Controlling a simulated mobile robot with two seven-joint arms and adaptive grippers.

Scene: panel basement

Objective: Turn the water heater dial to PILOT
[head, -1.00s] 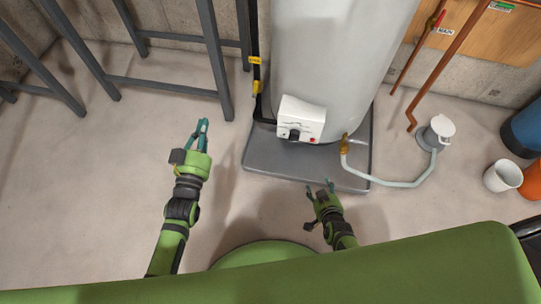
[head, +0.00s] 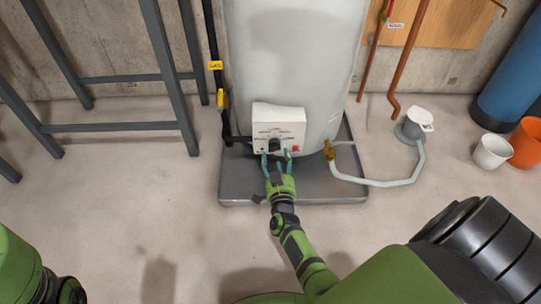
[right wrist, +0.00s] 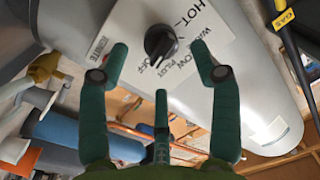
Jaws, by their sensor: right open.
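The water heater (head: 290,60) is a tall white tank with a white control box (head: 279,119) low on its front. The black dial (head: 274,144) is on the box's lower front, with a red button (head: 295,149) to its right. My left gripper is out of the head view.
The heater stands in a grey tray (head: 240,189). A brass drain valve (head: 330,150) with a pale hose (head: 385,184) is to the right. A yellow-handled gas valve (head: 221,98) and a metal rack (head: 170,75) are left. Open floor lies in front.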

